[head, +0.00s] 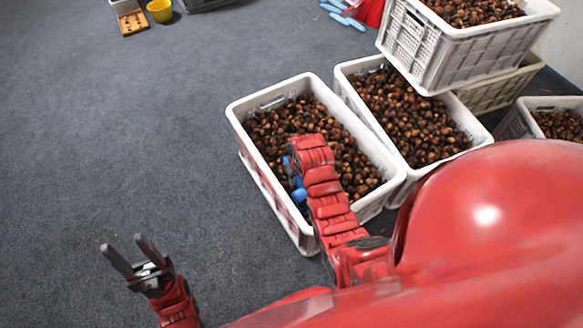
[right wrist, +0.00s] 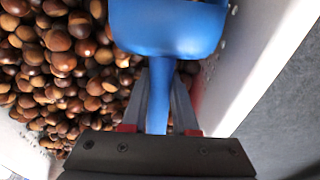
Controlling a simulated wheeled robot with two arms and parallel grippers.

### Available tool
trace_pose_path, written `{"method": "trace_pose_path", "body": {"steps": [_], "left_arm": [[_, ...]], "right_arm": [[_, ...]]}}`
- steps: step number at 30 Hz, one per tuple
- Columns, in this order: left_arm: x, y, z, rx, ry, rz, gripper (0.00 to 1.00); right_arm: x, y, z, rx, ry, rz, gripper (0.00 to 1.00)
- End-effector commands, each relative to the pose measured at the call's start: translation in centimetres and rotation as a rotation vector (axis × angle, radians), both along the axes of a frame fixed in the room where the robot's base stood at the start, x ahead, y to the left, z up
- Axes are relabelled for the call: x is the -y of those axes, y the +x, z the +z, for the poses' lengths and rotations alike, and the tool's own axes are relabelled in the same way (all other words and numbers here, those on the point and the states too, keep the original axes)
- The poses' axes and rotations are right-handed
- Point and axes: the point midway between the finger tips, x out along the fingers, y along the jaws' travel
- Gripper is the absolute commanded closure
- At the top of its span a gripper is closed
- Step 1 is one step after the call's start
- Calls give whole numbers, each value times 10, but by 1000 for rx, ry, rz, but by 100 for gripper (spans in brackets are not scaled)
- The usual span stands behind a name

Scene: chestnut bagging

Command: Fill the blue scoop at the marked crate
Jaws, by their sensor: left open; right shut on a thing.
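The blue scoop (right wrist: 168,30) is in the right wrist view, over the chestnuts (right wrist: 75,85) and close to the crate's white wall (right wrist: 262,50). My right gripper (right wrist: 160,88) is shut on its handle. The scoop's inside is turned away, so its contents are hidden. In the head view, my right arm covers most of the scoop (head: 297,190), which shows as small blue parts over the left white crate (head: 360,131). That crate is full of chestnuts. I see no clear mark on any crate. My left gripper (head: 124,246) is open and empty above the floor, left of the crate.
A second crate of chestnuts (head: 415,110) stands directly right of the first. A stacked crate (head: 415,50) rises behind it, and another crate (head: 515,122) is at the right. A yellow cup (head: 160,11) and wooden tray (head: 132,23) lie far back. The left floor is clear.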

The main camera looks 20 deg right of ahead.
Motion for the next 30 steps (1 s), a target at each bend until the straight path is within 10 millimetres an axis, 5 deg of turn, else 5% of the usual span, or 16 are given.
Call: {"method": "trace_pose_path", "body": {"steps": [3,11,30], "left_arm": [[0,1,10,-8,-10,-2,50],[0,2,9,-14,-16,-3,50],[1,5,33,-29,-36,-3,50]], "right_arm": [[1,-13,-1,-65,-8,1,100],[1,-5,9,-249,-29,1,100],[-1,11,78,-348,-39,0,100]]}}
